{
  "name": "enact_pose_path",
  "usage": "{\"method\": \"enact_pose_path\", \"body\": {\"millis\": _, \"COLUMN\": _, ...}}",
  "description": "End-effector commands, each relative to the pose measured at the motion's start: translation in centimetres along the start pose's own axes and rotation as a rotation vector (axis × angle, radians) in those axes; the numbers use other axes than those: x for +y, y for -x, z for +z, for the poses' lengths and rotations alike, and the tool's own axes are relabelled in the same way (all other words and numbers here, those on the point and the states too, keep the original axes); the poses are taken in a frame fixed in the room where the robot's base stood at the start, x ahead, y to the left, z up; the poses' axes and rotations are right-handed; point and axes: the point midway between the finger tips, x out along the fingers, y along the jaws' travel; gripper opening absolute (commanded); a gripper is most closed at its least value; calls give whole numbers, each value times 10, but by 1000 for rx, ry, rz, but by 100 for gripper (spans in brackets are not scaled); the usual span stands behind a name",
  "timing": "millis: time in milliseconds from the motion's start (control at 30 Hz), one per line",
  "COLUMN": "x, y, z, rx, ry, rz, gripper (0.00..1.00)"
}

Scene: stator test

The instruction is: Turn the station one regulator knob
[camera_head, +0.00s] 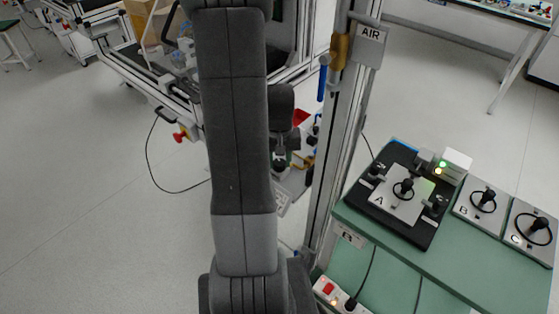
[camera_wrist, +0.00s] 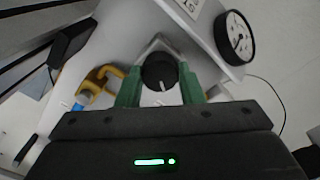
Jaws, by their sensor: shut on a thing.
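The regulator knob (camera_wrist: 159,70) is black and round with a white pointer line, and shows in the middle of the wrist view. It sits on a light grey panel (camera_wrist: 120,40). My gripper (camera_wrist: 160,88) has green fingers, one on each side of the knob, and is shut on it. A round white pressure gauge (camera_wrist: 238,38) with a black rim is to the upper right of the knob. In the head view, my arm hides most of the station, and the knob cannot be made out there.
A yellow fitting (camera_wrist: 98,84) is left of the knob. In the head view, a post with an AIR sign (camera_head: 370,34) and a blue-handled valve (camera_head: 322,82) stands right of my arm. A green bench (camera_head: 440,262) holds lettered plates. A red button (camera_head: 180,136) is at left, with open floor below.

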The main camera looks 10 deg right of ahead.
Motion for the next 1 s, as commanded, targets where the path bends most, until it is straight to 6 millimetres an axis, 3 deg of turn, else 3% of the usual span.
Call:
{"method": "enact_pose_path", "body": {"millis": 500, "x": 0, "y": 1, "z": -1, "rx": 2, "ry": 330, "rz": 1, "gripper": 11}}
{"method": "enact_pose_path", "body": {"millis": 1000, "x": 0, "y": 1, "z": -1, "rx": 3, "ry": 389, "rz": 1, "gripper": 11}}
